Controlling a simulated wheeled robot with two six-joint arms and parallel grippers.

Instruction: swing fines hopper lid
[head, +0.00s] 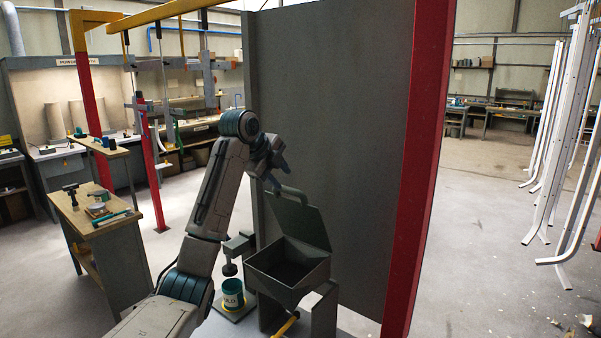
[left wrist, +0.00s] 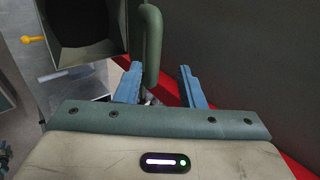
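The fines hopper (head: 290,268) is a grey open-topped bin on a stand in front of the dark panel. Its lid (head: 306,221) is raised and tilted back, with a bar handle (head: 291,194) at its upper edge. My left gripper (head: 276,175) is just above the handle. In the left wrist view my left gripper (left wrist: 160,82) has its two blue fingers apart. The green handle (left wrist: 152,45) shows between the finger lines, closer to the left finger; contact cannot be told. The hopper's dark mouth (left wrist: 84,20) is at upper left. My right gripper is not in view.
A dark panel (head: 335,120) with a red post (head: 425,170) stands right behind the hopper. A teal can (head: 232,293) sits left of it, under a grey fixture. A yellow lever (head: 286,325) sticks out in front. A workbench (head: 110,235) stands at left.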

